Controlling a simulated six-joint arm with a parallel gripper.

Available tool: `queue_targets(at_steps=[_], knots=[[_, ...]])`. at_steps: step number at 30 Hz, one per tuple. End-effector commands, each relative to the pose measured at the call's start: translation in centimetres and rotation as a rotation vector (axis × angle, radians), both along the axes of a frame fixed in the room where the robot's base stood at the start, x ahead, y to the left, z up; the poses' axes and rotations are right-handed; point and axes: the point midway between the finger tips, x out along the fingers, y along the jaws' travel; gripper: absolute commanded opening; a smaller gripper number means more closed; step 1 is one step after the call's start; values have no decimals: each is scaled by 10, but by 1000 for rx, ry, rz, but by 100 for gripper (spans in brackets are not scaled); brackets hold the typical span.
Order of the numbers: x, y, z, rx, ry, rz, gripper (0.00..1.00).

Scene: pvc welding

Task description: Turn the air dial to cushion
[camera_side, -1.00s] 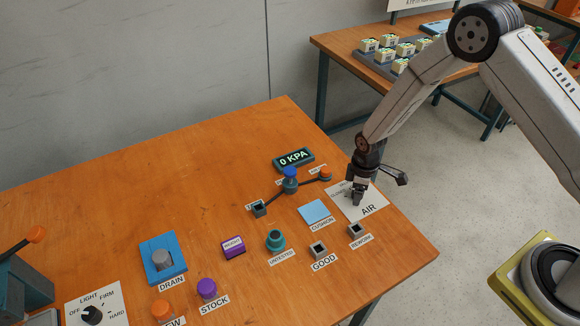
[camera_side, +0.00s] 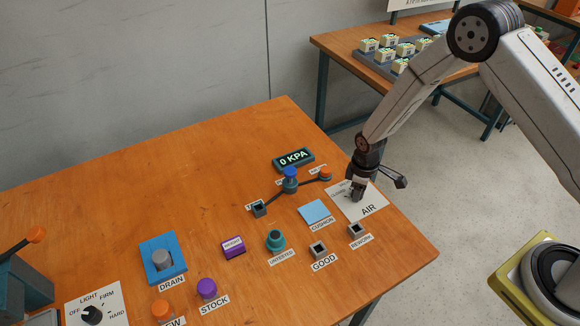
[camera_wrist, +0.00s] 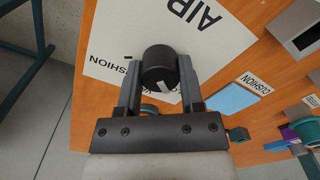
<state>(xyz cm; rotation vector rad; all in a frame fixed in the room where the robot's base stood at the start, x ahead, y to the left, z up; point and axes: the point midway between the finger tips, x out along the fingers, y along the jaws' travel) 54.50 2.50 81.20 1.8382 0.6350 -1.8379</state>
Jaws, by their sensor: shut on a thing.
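The white AIR plate (camera_side: 372,207) lies flat near the right edge of the orange table. My gripper (camera_side: 357,192) points down over it. In the wrist view my gripper (camera_wrist: 158,80) has its two fingers on either side of the black round air dial (camera_wrist: 158,62), shut on it. A white pointer mark shows on the dial, partly hidden, near the lower right. The word CUSHION is printed on the plate at the dial's left. In the side view my gripper hides the dial. A lit display (camera_side: 293,160) reads 0 KPA.
A light blue CUSHION pad (camera_side: 314,211) lies left of the plate. REWORK (camera_side: 356,229) and GOOD (camera_side: 318,249) sockets stand in front. A fixture with a blue knob (camera_side: 290,174) and an orange-ended lever (camera_side: 325,174) stands behind. The table's left-back area is clear.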

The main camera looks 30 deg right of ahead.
Motion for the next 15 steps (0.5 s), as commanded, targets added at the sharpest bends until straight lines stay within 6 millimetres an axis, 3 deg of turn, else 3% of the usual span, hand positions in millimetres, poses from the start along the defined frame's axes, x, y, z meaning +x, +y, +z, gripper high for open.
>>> queue_targets(at_steps=[15], knots=[[0, 0, 0, 0, 0, -435, 0]])
